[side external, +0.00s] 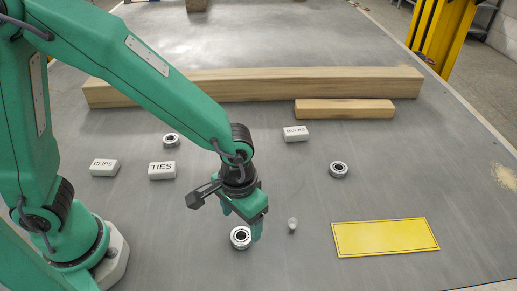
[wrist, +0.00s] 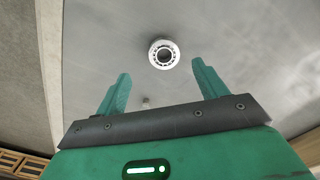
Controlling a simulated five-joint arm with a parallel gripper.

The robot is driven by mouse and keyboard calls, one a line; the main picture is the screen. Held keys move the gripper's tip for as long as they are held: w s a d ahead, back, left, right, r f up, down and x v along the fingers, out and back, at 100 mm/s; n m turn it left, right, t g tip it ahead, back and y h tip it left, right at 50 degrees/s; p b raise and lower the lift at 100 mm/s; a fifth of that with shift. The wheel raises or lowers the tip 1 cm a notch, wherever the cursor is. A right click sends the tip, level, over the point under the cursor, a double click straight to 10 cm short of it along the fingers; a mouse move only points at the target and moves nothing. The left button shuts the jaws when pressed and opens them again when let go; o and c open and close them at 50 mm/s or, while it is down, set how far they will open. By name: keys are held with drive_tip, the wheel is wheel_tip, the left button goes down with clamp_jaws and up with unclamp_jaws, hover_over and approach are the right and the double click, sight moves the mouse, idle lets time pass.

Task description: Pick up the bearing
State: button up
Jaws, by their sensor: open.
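A silver ring-shaped bearing (side external: 240,237) lies flat on the grey table (side external: 290,260), just below my gripper (side external: 241,227) in the side view. In the wrist view a bearing (wrist: 164,54) shows beyond the fingertips, roughly centred between them and not touching either. My green gripper (wrist: 162,76) is open and empty, pointing down. Two more bearings lie on the table: one (side external: 171,140) at the upper left and one (side external: 339,170) to the right.
A small pale cylinder (side external: 292,225) stands right of my gripper, near a yellow plate (side external: 385,238). White labelled blocks CLIPS (side external: 104,168), TIES (side external: 162,171) and BULBS (side external: 295,134) sit farther back. A long wooden beam (side external: 250,85) and a shorter one (side external: 345,109) lie behind.

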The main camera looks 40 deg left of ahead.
sight(242, 239)
drive_tip(key=shift+f, duration=0.6)
drive_tip(key=shift+f, duration=0.1)
drive_tip(key=shift+w+a+f, duration=0.1)
drive_tip(key=shift+a+f, duration=0.1)
drive_tip(key=shift+f, duration=0.55)
drive_tip(key=shift+w+a+f, duration=0.1)
drive_tip(key=shift+a+f, duration=0.05)
drive_tip(key=shift+f, duration=1.6)
drive_tip(key=c, duration=1.1)
drive_tip(key=shift+r, duration=0.2)
drive_tip(key=shift+c, duration=0.2)
